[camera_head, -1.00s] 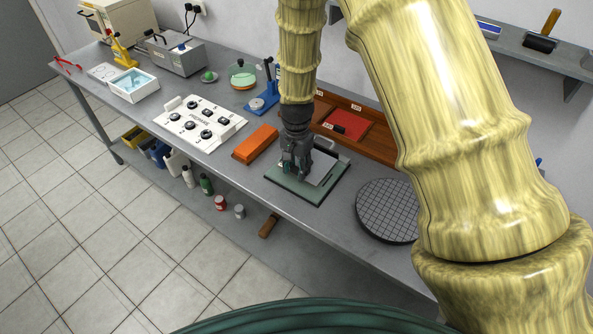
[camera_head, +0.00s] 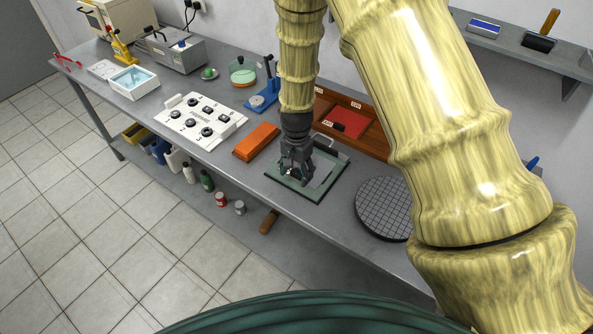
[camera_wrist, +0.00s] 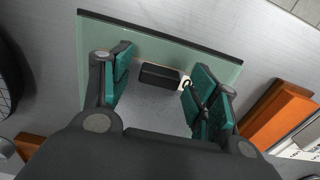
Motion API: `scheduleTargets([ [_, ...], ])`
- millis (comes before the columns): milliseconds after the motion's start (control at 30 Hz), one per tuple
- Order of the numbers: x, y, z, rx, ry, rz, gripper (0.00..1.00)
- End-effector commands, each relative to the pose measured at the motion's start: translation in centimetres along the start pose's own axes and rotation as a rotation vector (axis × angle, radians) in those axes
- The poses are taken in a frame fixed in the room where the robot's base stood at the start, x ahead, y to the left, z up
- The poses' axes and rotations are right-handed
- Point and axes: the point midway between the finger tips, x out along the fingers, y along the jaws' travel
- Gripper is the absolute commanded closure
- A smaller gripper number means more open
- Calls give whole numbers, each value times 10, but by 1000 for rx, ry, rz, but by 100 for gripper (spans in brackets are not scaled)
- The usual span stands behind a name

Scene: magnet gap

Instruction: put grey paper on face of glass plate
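The green-tinted glass plate (camera_head: 309,196) lies on the bench, and it also shows in the wrist view (camera_wrist: 225,68) with a dark edge strip. A grey sheet (camera_wrist: 150,108), apparently the grey paper, lies over the plate between my fingers; my gripper hides part of it. A small black block (camera_wrist: 160,75) with a pale piece at its right end sits near the sheet's far edge. My gripper (camera_head: 291,177) is low over the plate's left part. In the wrist view its teal-padded fingers (camera_wrist: 160,90) are apart, with the block between or just beyond them; contact is unclear.
An orange block (camera_head: 257,141) lies left of the plate and a round gridded black disc (camera_head: 384,208) to its right. A wooden tray (camera_head: 365,139) with a red area stands behind. A white panel with dark knobs (camera_head: 202,118) is farther left. The bench's front edge is close.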

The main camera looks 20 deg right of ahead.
Motion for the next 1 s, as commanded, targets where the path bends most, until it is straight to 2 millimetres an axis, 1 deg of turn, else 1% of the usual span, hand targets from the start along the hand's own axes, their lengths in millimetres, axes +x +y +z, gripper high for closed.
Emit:
scheduleTargets([
  [200, -1, 0, 0, 0, 0, 0, 40],
  [367, -6, 0, 0, 0, 1, -1, 40],
  [433, -11, -1, 0, -1, 1, -1, 40],
  [567, -24, -1, 0, 0, 2, -2, 40],
  [1000, -76, 0, 0, 0, 2, -2, 40],
])
